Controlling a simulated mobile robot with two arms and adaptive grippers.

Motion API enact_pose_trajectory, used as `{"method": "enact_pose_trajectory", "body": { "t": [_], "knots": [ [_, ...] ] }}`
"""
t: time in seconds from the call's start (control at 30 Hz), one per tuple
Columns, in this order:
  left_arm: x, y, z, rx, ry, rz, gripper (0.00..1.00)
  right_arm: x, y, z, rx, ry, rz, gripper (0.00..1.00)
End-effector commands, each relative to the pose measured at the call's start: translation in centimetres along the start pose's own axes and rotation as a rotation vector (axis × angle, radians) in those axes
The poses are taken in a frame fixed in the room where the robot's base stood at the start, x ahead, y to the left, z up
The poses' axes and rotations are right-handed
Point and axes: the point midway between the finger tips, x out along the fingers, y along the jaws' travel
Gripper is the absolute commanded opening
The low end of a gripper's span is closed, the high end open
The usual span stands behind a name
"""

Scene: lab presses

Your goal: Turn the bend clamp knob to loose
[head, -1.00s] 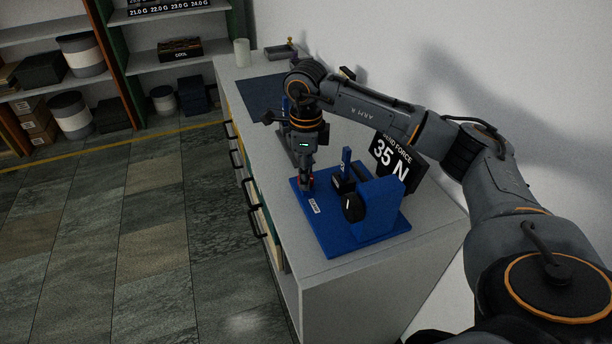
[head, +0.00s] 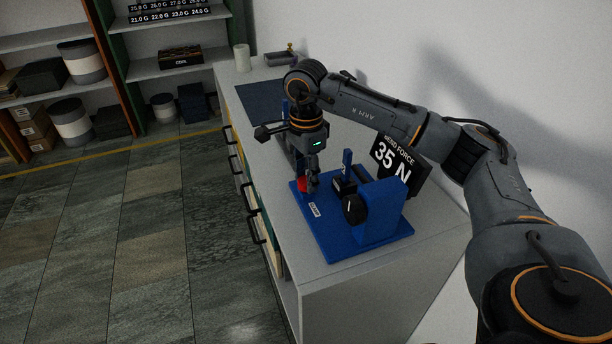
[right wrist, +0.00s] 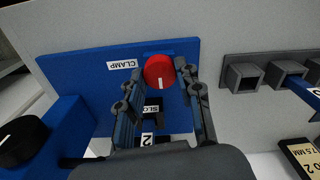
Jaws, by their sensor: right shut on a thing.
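The red clamp knob (head: 302,184) stands at the left edge of the blue bend fixture's base plate (head: 335,238), near a white CLAMP label (head: 314,210). In the right wrist view the round knob (right wrist: 159,71) has a white mark pointing toward the bottom of the picture, and the label (right wrist: 122,64) is to its left. My right gripper (right wrist: 157,75) comes down from above with one finger on each side of the knob, shut on it. The fingers hide part of the knob in the head view. My left gripper is not in view.
A black knob (head: 353,209) sits on the fixture's blue upright block (head: 382,212). A black "35 N" sign (head: 393,160) stands behind. Grey square sockets (right wrist: 245,76) lie beside the plate in the right wrist view. The counter's front right corner is clear.

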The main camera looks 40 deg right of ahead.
Motion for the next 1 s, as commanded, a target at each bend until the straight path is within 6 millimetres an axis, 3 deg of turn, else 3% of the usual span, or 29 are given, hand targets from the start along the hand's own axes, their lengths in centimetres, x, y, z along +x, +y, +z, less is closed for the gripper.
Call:
{"method": "enact_pose_trajectory", "body": {
  "t": [0.47, 0.5, 0.6, 1.0],
  "knots": [
    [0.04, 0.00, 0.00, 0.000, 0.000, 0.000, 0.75, -0.05, -0.02, -0.03, -0.017, 0.000, -0.001, 0.03],
    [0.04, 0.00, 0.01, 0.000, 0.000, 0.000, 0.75, -0.05, -0.03, -0.03, -0.017, 0.000, -0.001, 0.37],
    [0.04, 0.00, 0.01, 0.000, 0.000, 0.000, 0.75, -0.05, -0.02, -0.02, -0.017, 0.000, -0.001, 0.57],
    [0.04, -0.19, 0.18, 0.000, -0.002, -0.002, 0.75, -0.65, -0.08, 0.01, -0.016, -0.001, -0.003, 0.58]
  ]
}}
